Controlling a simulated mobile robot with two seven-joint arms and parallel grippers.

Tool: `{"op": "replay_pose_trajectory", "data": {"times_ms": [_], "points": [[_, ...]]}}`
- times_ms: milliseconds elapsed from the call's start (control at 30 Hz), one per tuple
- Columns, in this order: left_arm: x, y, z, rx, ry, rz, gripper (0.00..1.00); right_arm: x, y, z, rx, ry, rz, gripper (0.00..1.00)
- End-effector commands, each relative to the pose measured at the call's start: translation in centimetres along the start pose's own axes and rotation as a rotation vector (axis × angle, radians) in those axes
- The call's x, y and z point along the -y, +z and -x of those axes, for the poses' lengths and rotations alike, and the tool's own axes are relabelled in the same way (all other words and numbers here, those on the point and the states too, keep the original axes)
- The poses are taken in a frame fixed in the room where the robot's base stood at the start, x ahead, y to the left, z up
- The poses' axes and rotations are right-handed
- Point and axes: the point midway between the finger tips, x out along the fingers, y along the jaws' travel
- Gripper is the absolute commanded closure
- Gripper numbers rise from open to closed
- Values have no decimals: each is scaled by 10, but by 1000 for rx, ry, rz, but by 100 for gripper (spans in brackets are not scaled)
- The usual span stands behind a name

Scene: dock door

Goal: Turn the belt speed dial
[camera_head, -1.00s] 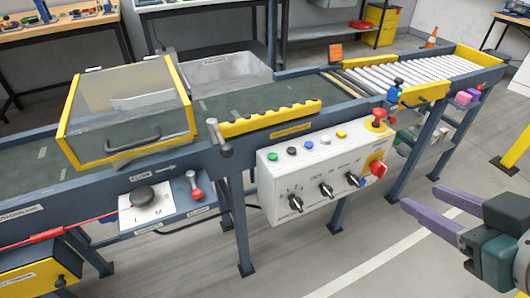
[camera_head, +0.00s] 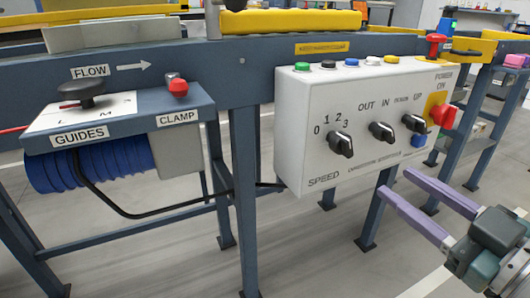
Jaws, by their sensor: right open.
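The belt speed dial (camera_head: 340,144) is a black knob on the front of a white control box, at its lower left. It is labelled SPEED, with marks 0, 1, 2 and 3 around it. The control box (camera_head: 300,110) hangs on the blue conveyor frame. My right gripper (camera_head: 395,190) is at the lower right, with two purple fingers spread apart and nothing between them. In the picture it lies to the right of and below the dial, apart from it. My left gripper is not in view.
Two similar black knobs, OUT/IN (camera_head: 381,131) and UP (camera_head: 413,123), sit right of the dial. A red power switch (camera_head: 442,115) is at the box's right end. Coloured buttons line its top. The guides panel (camera_head: 120,118) and red clamp lever (camera_head: 178,87) are left.

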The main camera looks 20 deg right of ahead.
Motion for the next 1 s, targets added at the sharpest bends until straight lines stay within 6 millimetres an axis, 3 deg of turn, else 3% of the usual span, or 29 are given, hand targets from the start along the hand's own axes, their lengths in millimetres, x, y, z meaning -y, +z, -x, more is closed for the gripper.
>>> {"op": "replay_pose_trajectory", "data": {"times_ms": [167,400,600,1000], "points": [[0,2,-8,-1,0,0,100,1,1,-16,-10,0,2,54],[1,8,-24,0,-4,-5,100,1,2,-62,-10,1,2,54],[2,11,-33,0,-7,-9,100,1,2,-90,-7,0,1,54],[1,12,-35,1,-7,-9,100,0,0,-99,-4,0,1,54]]}}
